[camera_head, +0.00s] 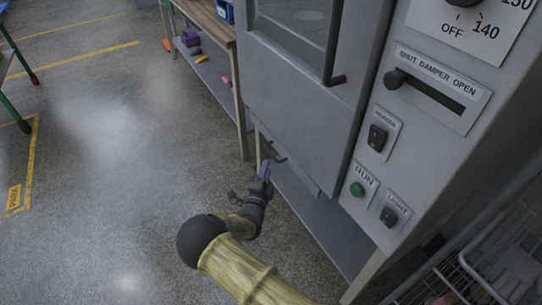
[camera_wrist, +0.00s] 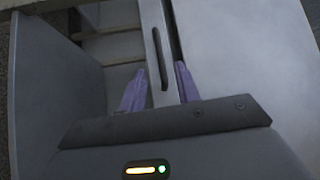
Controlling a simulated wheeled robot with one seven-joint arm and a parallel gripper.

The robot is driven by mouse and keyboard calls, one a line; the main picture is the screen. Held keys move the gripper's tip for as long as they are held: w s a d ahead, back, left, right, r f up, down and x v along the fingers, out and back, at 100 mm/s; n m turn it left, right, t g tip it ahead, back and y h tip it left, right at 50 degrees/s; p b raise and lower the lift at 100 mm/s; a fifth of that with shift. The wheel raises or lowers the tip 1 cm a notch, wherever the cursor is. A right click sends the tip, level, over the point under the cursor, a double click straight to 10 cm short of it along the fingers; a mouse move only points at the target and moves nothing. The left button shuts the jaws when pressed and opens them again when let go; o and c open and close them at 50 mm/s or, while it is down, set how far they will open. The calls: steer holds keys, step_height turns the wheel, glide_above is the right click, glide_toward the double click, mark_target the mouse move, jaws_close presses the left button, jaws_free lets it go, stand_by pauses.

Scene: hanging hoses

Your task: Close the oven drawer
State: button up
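The grey oven (camera_head: 300,80) fills the centre and right of the head view. Below its door is a narrow grey drawer front (camera_head: 297,168) with a dark handle (camera_head: 271,151). In the wrist view the drawer front (camera_wrist: 149,22) is a pale strip with a black bar handle (camera_wrist: 157,58) and a dark gap along its right side. My gripper (camera_head: 265,168) is by the handle, its purple fingers spread apart. In the wrist view, the handle lies ahead of and between the open fingertips (camera_wrist: 160,72); I cannot tell whether they touch anything. How far the drawer stands out is unclear.
The oven door has a long handle (camera_head: 332,45). The control panel (camera_head: 415,110) is at right. A lower shelf (camera_head: 325,215) runs under the oven. A wooden bench (camera_head: 212,22) stands behind at left, and a wire rack (camera_head: 505,255) at lower right.

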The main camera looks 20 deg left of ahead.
mark_target(271, 152)
steer(key=w, duration=0.2)
steer(key=w+b, duration=0.1)
steer(key=w, duration=0.4)
steer(key=shift+a+r, duration=0.25)
steer(key=shift+r, duration=0.15)
steer(key=shift+w+a+r, duration=0.15)
steer(key=shift+w, duration=0.15)
steer(key=shift+c, duration=0.3)
jaws_close()
